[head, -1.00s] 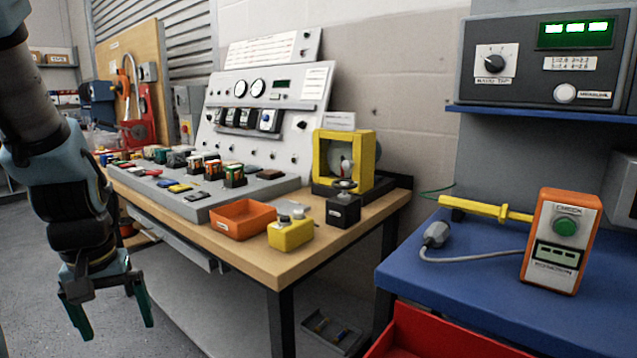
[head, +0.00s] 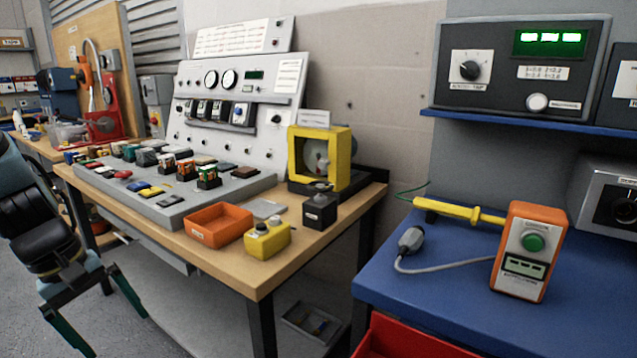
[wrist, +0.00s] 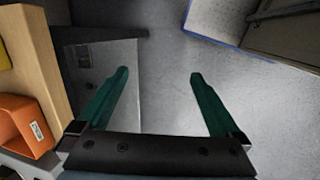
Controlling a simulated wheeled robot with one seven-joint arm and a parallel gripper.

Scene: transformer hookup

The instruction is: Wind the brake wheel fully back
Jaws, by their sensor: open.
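Just behind stands a yellow frame (head: 345,160) around a pale disc. My gripper (head: 117,335) hangs at the lower left of the head view, in front of the bench and well apart from the block. The wheel is outside the wrist view.
An orange tray (head: 219,226) and a yellow button box (head: 267,240) sit beside the block. The wooden bench edge (head: 258,283) lies between my gripper and them. A blue bench (head: 400,295) with an orange tester (head: 525,252) stands at right.

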